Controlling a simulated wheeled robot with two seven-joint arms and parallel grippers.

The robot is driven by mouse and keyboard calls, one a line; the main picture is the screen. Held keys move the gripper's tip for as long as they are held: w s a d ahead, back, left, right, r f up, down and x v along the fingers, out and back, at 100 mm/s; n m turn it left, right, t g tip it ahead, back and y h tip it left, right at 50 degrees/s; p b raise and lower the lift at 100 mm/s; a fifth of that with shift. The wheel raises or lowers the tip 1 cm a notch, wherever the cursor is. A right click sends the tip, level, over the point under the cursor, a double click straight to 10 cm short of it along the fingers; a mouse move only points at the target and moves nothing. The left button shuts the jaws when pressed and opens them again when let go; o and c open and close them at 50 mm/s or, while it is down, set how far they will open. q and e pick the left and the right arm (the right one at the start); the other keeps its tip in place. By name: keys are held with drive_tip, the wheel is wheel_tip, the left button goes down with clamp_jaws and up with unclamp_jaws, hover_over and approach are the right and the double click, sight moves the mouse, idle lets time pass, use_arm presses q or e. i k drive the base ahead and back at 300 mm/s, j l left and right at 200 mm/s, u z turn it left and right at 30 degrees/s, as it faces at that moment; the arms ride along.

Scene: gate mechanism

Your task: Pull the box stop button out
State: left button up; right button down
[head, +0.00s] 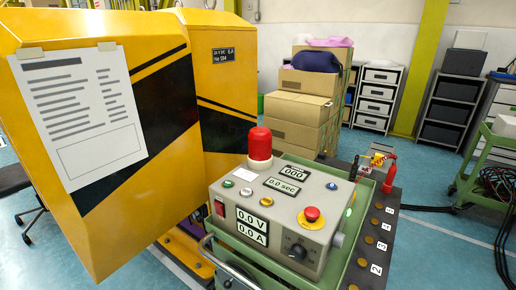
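The stop button (312,214) is a red mushroom head on a yellow collar. I cannot tell from this view whether the button is pressed in or out. Neither of my grippers shows in the head view.
A red beacon (260,146) stands at the box's back left. The box rests on a green cart (358,232) with a metal handle (206,248). A yellow-black gate panel (110,140) fills the left. Cardboard boxes (300,105) stand behind. Floor shows at right.

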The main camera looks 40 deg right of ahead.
sight(313, 214)
drive_tip(key=z, duration=1.5)
